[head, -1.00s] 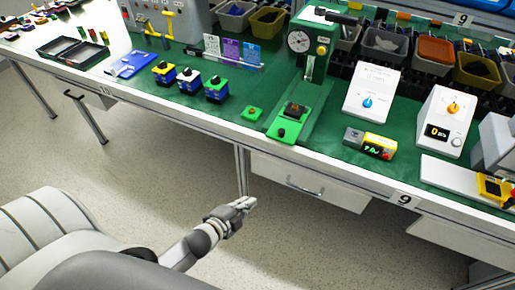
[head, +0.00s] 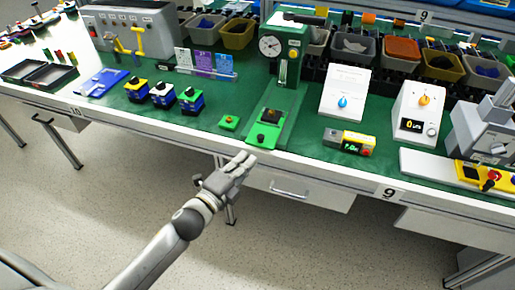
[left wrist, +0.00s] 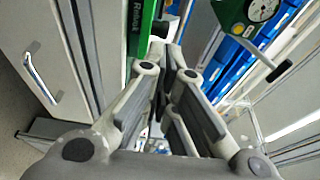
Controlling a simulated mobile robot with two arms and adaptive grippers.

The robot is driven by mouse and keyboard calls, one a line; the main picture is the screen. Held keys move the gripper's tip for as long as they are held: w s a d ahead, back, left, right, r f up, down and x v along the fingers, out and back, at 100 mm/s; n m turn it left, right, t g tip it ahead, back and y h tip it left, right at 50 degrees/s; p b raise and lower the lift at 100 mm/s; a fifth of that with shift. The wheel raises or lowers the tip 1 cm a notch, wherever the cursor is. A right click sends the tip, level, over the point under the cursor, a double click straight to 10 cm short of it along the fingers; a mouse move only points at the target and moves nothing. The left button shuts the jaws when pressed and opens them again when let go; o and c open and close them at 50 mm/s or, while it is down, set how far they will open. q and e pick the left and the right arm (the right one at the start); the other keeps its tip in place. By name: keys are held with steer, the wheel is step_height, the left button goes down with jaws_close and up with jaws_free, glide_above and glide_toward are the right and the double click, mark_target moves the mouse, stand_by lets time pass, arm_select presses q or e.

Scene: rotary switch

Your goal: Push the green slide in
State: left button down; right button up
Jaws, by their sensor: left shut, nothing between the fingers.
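The green slide (head: 264,134) with a black knob sticks out at the front of the green press (head: 281,70), close to the bench's front edge. A small dark part sits on the slide behind the knob. My left gripper (head: 247,158) is shut and empty, just in front of the bench edge and slightly below and left of the slide. It appears apart from the slide. In the left wrist view the fingers (left wrist: 167,52) point up at a green lettered side of the press (left wrist: 142,28). The press's gauge head shows at the top right. My right gripper is not in view.
A drawer (head: 300,186) hangs under the white bench edge (head: 330,173). Several blue boxes with black knobs stand further left.

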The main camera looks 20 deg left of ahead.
arm_select(q)
steer(key=shift+b+x, duration=0.45)
steer(key=shift+x, duration=2.7)
